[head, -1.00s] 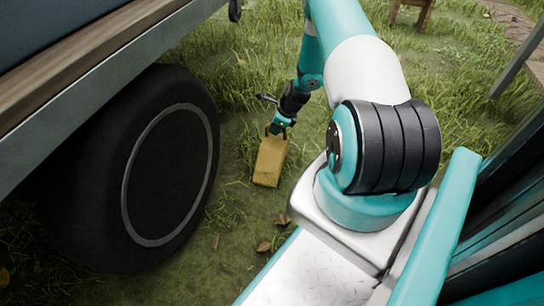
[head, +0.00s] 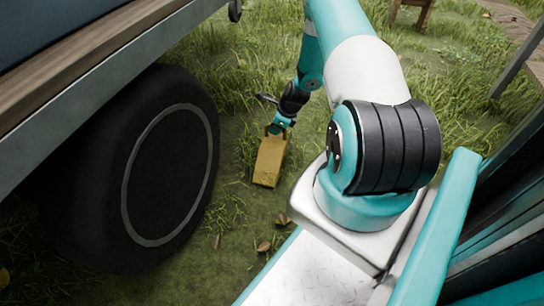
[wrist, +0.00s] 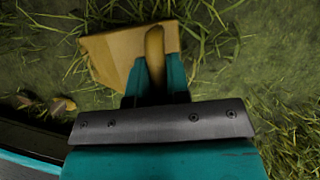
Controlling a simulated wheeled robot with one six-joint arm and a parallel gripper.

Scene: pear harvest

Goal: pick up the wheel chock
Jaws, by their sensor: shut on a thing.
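The wheel chock (head: 269,162) is a yellow-tan block on the grass, to the right of the trailer's wheel and apart from it. My gripper (head: 277,130) is at its far upper end, pointing down. In the wrist view the chock (wrist: 107,54) lies just beyond the fingers, and my gripper (wrist: 156,72) is shut on its yellow handle (wrist: 155,47). I cannot tell whether the chock's underside touches the ground.
The large black wheel (head: 140,170) and the wooden-edged trailer bed (head: 90,62) stand close on the left. Fallen leaves (head: 264,246) lie on the grass in front. A wooden leg piece (head: 411,14) stands at the back. Open grass lies beyond the chock.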

